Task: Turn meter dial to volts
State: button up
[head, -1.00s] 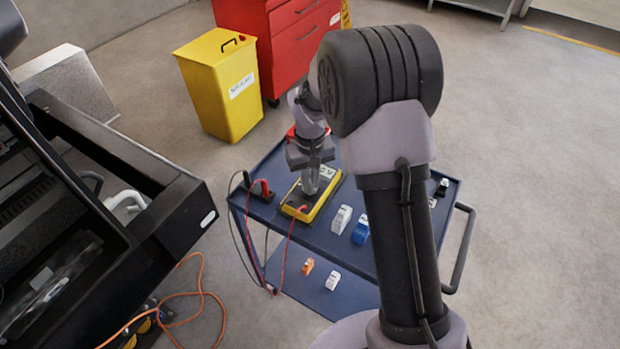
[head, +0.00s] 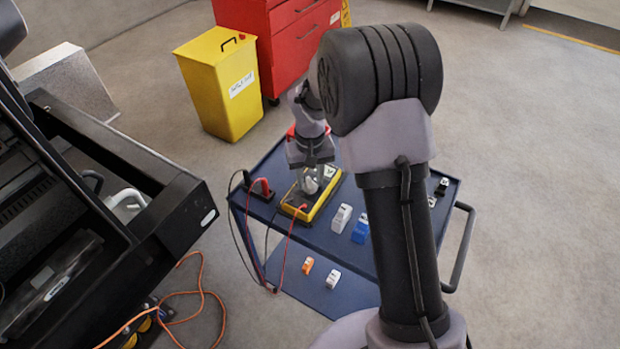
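The yellow meter (head: 318,204) with a dark face lies on the blue cart top, red and black leads running from its near end. My gripper (head: 311,186) points down over the middle of the meter, at the dial. Its fingers are around or right at the light-coloured dial, which is mostly hidden behind them. The dial's setting cannot be read at this size. I cannot tell if the fingers touch the dial or how far apart they are.
The blue cart (head: 400,262) also holds a black lead holder (head: 262,190) and small white and blue parts right of the meter. The black genset frame (head: 185,220) stands left. A yellow bin (head: 215,90) and red cabinet (head: 300,40) are behind.

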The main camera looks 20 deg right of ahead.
aim_at(310, 182)
notch_tip(310, 182, up, 18)
jog(key=p, duration=0.6)
jog(key=shift+f+p, duration=0.25)
jog(key=shift+p, duration=0.15)
jog(key=s+a+r+m+t+b, duration=0.2)
jog(key=s+r, duration=0.8)
jog(key=s+a+m+t+y, duration=0.2)
jog(key=s+t, duration=0.1)
jog(key=s, duration=1.3)
jog(key=shift+s+t+b, duration=0.25)
jog(key=shift+t+b, duration=0.15)
